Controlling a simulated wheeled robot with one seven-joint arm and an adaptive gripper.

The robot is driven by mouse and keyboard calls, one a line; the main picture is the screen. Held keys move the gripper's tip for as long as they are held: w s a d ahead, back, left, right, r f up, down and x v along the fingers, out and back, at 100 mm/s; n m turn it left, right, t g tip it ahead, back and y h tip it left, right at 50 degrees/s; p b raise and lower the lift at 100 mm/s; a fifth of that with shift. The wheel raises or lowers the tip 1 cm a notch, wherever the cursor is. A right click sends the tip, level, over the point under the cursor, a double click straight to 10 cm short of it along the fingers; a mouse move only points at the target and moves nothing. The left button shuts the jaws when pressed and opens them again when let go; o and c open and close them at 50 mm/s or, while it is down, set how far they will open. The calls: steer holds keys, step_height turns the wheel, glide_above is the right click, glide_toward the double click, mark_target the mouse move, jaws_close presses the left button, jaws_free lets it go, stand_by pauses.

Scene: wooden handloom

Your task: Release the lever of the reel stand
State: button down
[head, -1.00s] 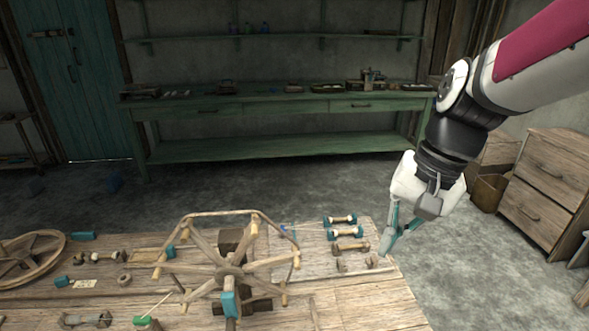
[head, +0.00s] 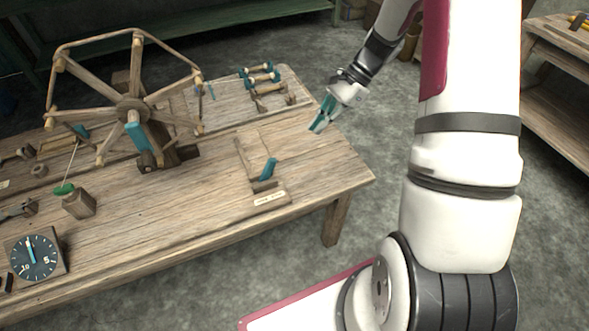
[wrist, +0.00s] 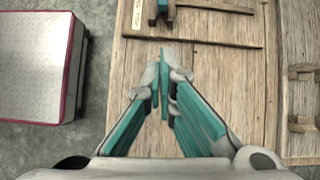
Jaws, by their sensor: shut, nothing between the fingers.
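The wooden reel (head: 130,108), a spoked wheel on a stand, stands on the left of the workbench in the head view. A teal block (head: 138,136) shows on its front. A small wooden fixture with a teal lever-like piece (head: 268,169) and a pale label lies right of the reel; I cannot tell which teal part is the stand's lever. My gripper (head: 322,119) is shut and empty above the bench's right part, apart from both. In the wrist view my gripper (wrist: 162,72) points toward a wooden piece with a teal part (wrist: 168,10) at the top edge.
Several spools (head: 262,78) lie behind, left of my gripper. A dial (head: 33,257) and a wooden block with a green-tipped stick (head: 78,203) stand at the front left. The bench top (head: 315,170) around the right corner is clear.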

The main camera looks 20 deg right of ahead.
mark_target(267, 172)
steer(key=f, duration=0.1)
steer(key=d+f, duration=0.1)
steer(key=shift+s+f+m, duration=0.25)
steer(key=shift+f+m, duration=0.1)
steer(key=shift+m, duration=0.05)
steer(key=b+x, duration=0.2)
steer(key=x, duration=0.7)
steer(key=shift+a+b, duration=0.2)
steer(key=shift+b, duration=0.2)
steer(key=a, duration=0.3)
steer(key=shift+r, duration=0.3)
steer(key=shift+a+r+b, duration=0.25)
steer(key=shift+a+b, duration=0.1)
steer(key=shift+a, duration=0.25)
steer(key=shift+r, duration=0.1)
steer(key=shift+a+r+p, duration=0.2)
steer(key=shift+r+p, duration=0.05)
steer(key=shift+p, duration=0.4)
